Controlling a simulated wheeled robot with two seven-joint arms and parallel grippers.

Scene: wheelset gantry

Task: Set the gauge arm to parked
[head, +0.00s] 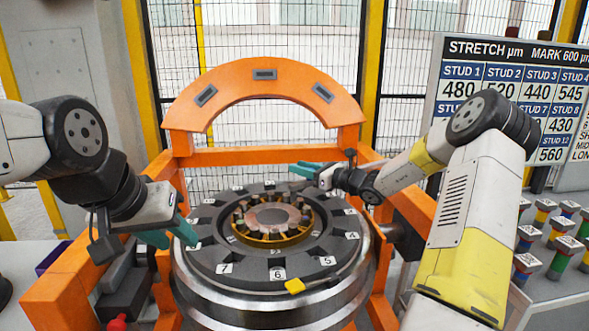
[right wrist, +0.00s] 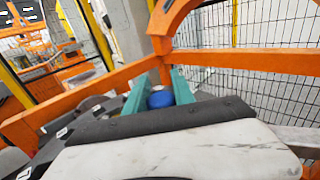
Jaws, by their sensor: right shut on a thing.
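My right gripper (head: 305,169) reaches over the far side of the dark numbered ring (head: 225,257). In the right wrist view its teal fingers (right wrist: 155,98) are shut on a blue round knob (right wrist: 160,98). I cannot tell for sure whether this knob belongs to the gauge arm. The knob is hidden in the head view, and no gauge arm shows clearly there. My left gripper (head: 169,236) is at the left edge of the ring, its teal fingers apart, with nothing seen between them.
An orange arch (head: 265,85) stands behind the ring. A board of stud numbers (head: 510,95) and a table with several coloured studs (head: 527,264) are at the right. Wire fencing closes the back.

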